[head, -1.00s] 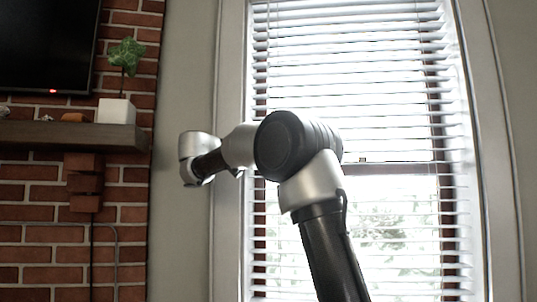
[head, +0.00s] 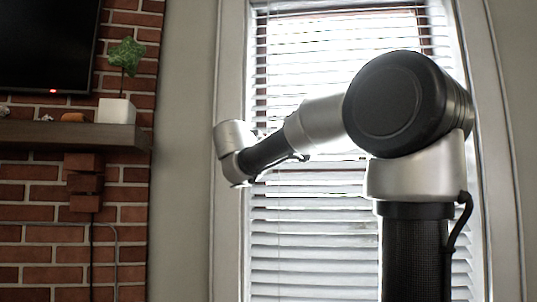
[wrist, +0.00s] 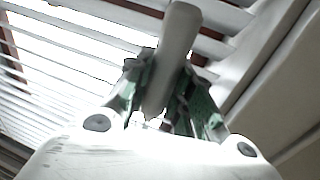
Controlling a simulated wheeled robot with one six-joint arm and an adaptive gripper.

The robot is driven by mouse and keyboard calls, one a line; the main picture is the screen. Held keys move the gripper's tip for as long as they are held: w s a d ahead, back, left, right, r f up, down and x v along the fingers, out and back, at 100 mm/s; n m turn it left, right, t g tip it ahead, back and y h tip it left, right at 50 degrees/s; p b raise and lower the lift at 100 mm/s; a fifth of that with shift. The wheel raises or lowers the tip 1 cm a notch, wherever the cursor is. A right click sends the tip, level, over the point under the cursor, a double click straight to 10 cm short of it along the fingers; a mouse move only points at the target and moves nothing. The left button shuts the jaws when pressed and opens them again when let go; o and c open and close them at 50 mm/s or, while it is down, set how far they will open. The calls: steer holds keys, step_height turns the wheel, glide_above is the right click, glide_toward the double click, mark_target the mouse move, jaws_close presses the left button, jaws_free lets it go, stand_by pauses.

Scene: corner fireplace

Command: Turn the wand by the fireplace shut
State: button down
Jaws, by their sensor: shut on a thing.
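In the wrist view, my gripper (wrist: 163,98) has its green-padded fingers closed around a pale wand (wrist: 178,38). The wand stands up between the fingers, in front of the blind (wrist: 60,62). Bright gaps show between the slats there. In the head view, the blind (head: 315,235) hangs in the window. Its lower slats look broad and tilted, hiding most of the outdoors, while light and some brown window frame show through higher up. My arm covers part of the blind, and I cannot make out the wand or the fingers in the head view.
The window trim (head: 230,70) borders the blind on the left. Further left are the brick fireplace wall (head: 40,255), a wooden mantel (head: 70,135) with a white plant pot (head: 116,111), and a dark television (head: 45,40). The grey wall between is bare.

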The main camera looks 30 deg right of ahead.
steer(key=n+t+y, duration=0.2)
steer(key=y, duration=0.1)
steer(key=shift+s+d+n+t, duration=0.1)
steer(key=shift+d+n+t, duration=0.05)
steer(key=shift+n+t, duration=0.2)
steer(key=shift+n+t+y, duration=0.75)
steer(key=shift+y, duration=0.25)
steer(key=shift+n+t+y, duration=0.3)
steer(key=shift+n+y, duration=0.1)
steer(key=shift+y, duration=0.2)
steer(key=shift+r, duration=0.1)
steer(key=c, duration=1.2)
jaws_free()
steer(key=shift+c, duration=0.2)
steer(key=shift+a, duration=0.2)
steer(key=v, duration=1.1)
steer(key=shift+s+a, duration=0.15)
steer(key=shift+s, duration=0.2)
